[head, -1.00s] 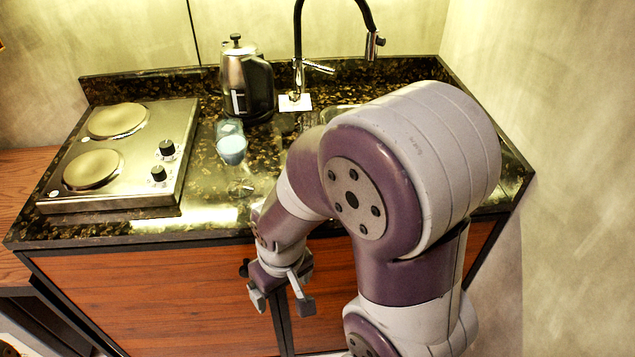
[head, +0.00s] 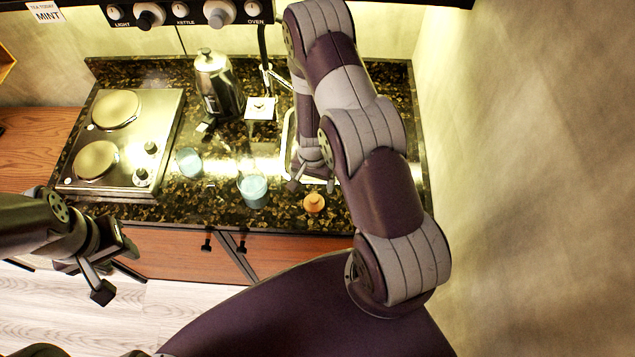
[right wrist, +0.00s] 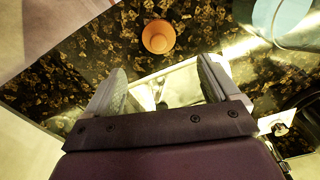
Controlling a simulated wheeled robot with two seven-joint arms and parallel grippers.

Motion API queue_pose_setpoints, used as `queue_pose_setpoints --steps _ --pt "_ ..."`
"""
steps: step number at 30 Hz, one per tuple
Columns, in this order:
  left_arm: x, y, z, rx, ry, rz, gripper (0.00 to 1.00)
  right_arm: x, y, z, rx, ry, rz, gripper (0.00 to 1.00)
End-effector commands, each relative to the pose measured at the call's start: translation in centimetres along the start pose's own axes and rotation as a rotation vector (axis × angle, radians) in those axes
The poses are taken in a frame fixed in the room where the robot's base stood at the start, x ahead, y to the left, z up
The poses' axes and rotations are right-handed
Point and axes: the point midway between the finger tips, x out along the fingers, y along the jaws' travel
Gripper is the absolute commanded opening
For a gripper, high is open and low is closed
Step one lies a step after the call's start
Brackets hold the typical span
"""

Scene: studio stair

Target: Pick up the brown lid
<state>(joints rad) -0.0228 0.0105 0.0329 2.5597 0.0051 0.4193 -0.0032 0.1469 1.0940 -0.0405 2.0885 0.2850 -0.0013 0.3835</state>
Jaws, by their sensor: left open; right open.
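The brown lid (head: 314,202) is a small round orange-brown piece with a knob, lying on the dark speckled counter near its front edge. It also shows in the right wrist view (right wrist: 158,36), beyond the fingertips at the top. My right gripper (head: 311,186) is open and empty, above the counter by the sink and just behind the lid in the head view. In the right wrist view its two fingers (right wrist: 163,72) are spread, apart from the lid. My left gripper (head: 117,282) is open and empty, in front of the cabinet at the lower left.
A teal cup (head: 253,192) stands left of the lid, with another bluish cup (head: 188,163) farther left. A kettle (head: 217,85), a tap (head: 264,60) and a sink (head: 288,140) are behind. A two-plate hob (head: 120,145) fills the counter's left side.

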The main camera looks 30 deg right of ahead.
Motion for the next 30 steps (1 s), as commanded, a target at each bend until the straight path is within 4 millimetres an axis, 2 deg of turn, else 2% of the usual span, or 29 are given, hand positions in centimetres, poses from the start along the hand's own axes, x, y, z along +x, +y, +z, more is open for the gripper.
queue_pose_setpoints --steps 1,4,10,14,18,25,26,30 --pt "2.9 0.0 0.4 0.000 -0.002 0.000 0.43 3.0 0.0 0.0 0.001 0.000 0.000 0.89" --pt "5.0 0.0 0.7 0.000 -0.003 0.000 0.43 5.2 0.0 0.0 -0.001 0.000 0.000 0.89" --pt "6.4 0.0 0.8 0.000 -0.001 0.000 0.43 7.2 0.0 0.0 -0.002 0.000 0.000 0.89" --pt "8.3 0.0 1.0 0.000 -0.001 0.000 0.43 9.7 0.2 0.1 -0.003 -0.001 0.000 0.89" --pt "8.7 0.0 1.1 0.000 -0.001 0.000 0.43 11.3 0.2 0.1 -0.003 -0.001 0.000 0.89" --pt "8.5 0.0 1.0 0.000 -0.001 0.000 0.43 11.4 0.2 0.1 -0.003 -0.001 0.000 0.89" --pt "8.5 0.0 1.0 0.000 -0.001 0.000 0.43 11.4 0.2 0.1 -0.004 -0.001 0.000 0.85" --pt "8.5 0.0 1.0 0.000 -0.001 0.000 0.43 11.4 0.2 0.1 -0.004 -0.001 0.000 0.40"
